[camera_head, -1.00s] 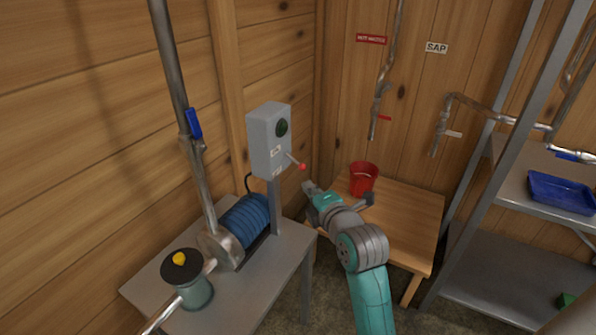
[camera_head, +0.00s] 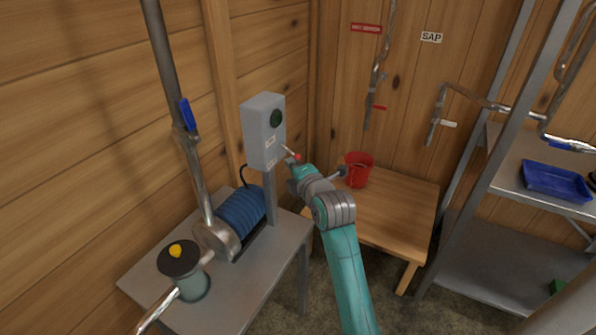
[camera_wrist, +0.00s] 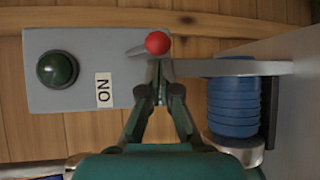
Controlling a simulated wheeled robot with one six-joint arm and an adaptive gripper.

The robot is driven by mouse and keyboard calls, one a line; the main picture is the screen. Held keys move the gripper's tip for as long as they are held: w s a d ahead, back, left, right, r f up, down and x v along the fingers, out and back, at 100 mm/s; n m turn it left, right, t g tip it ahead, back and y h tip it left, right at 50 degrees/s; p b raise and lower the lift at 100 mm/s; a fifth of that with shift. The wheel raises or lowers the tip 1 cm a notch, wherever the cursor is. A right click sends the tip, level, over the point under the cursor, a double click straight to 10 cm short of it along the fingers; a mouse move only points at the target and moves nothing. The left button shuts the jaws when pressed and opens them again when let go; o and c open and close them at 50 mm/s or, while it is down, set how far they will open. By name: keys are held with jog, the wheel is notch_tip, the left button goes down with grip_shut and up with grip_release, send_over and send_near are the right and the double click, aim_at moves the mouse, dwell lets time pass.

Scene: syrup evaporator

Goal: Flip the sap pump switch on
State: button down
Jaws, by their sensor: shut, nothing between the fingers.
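The switch is a grey box (camera_head: 263,131) on a post, with a dark green round lamp (camera_head: 277,118) and a lever ending in a red ball (camera_head: 296,156). The lever slants down and outward. In the wrist view the box (camera_wrist: 80,90) lies sideways, with its lamp (camera_wrist: 57,69), an ON label (camera_wrist: 103,90) and the red ball (camera_wrist: 157,42). My gripper (camera_head: 293,163) is shut and empty, just under the ball. In the wrist view my fingertips (camera_wrist: 158,66) are close to the lever end; I cannot tell whether they touch it.
A blue-ribbed pump motor (camera_head: 241,212) and a lidded canister (camera_head: 184,272) stand on the metal table (camera_head: 243,299) below the box. A red bucket (camera_head: 358,170) stands on a wooden table (camera_head: 385,214) behind my arm. A metal shelf with a blue tray (camera_head: 556,182) is at right.

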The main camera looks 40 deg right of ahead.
jog(key=shift+w+d, duration=0.2)
jog(key=shift+w, duration=0.35)
jog(key=shift+s+r+n+g, duration=0.2)
jog(key=shift+r+n+g, duration=0.2)
jog(key=shift+g, duration=0.3)
jog(key=shift+d+r+n+g, duration=0.1)
jog(key=shift+r+n+g, duration=0.8)
jog(key=shift+r+g, duration=1)
jog(key=shift+r, duration=0.2)
jog(key=shift+r, duration=0.75)
